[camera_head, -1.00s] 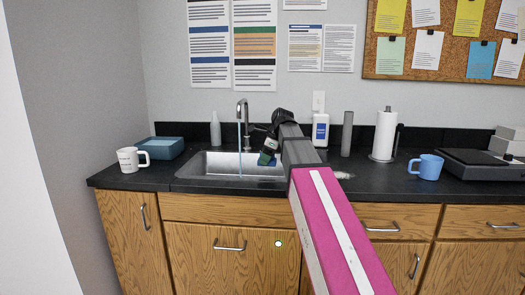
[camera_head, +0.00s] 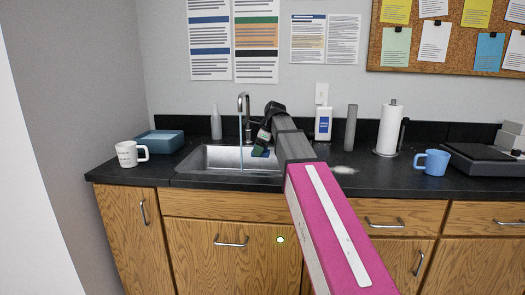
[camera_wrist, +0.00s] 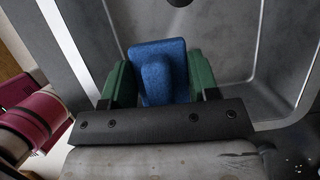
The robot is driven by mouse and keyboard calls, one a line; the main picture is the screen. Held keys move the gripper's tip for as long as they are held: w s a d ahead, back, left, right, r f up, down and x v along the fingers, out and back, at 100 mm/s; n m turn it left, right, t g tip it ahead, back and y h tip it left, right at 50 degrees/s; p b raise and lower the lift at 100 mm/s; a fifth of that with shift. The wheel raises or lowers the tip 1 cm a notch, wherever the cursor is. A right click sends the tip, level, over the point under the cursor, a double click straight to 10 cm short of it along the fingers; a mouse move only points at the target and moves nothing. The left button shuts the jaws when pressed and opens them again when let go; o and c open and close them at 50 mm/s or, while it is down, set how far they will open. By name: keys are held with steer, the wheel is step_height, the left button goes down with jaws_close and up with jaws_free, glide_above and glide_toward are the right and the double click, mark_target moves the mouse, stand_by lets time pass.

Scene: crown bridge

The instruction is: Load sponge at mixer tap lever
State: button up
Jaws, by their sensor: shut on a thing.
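The tap (camera_head: 243,103) is a curved metal spout behind the sink, with a thin blue stream of water running from it. Its lever cannot be made out; my gripper and wrist cover the area just right of the spout. My gripper (camera_head: 260,151) is over the right part of the sink, close to the tap's right side. In the wrist view, its green fingers (camera_wrist: 158,75) are shut on a blue sponge (camera_wrist: 163,60). Whether the sponge or gripper touches the tap cannot be told.
The steel sink (camera_head: 208,158) lies below. A grey bottle (camera_head: 216,123), blue tray (camera_head: 160,142) and white mug (camera_head: 128,153) stand left. A white bottle (camera_head: 323,124), grey cylinder (camera_head: 350,127), paper roll (camera_head: 389,130) and blue mug (camera_head: 432,162) stand right.

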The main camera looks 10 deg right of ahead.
mark_target(265, 153)
steer(key=w+a+f, duration=0.1)
steer(key=w+a, duration=0.4)
steer(key=w, duration=0.2)
steer(key=shift+w+a+f, duration=0.2)
steer(key=shift+w+f, duration=0.05)
steer(key=shift+f, duration=0.15)
steer(key=shift+s, duration=0.1)
stand_by(0.6)
steer(key=shift+s+d, duration=0.8)
steer(key=shift+s, duration=0.25)
steer(key=shift+s+d, duration=0.75)
steer(key=shift+s, duration=0.35)
steer(key=shift+s+d, duration=0.8)
steer(key=shift+s, duration=0.25)
steer(key=shift+s+r, duration=0.1)
steer(key=shift+s+d+r, duration=0.75)
steer(key=shift+s+r, duration=0.2)
steer(key=shift+s+d+r, duration=0.7)
steer(key=shift+s+r, duration=0.25)
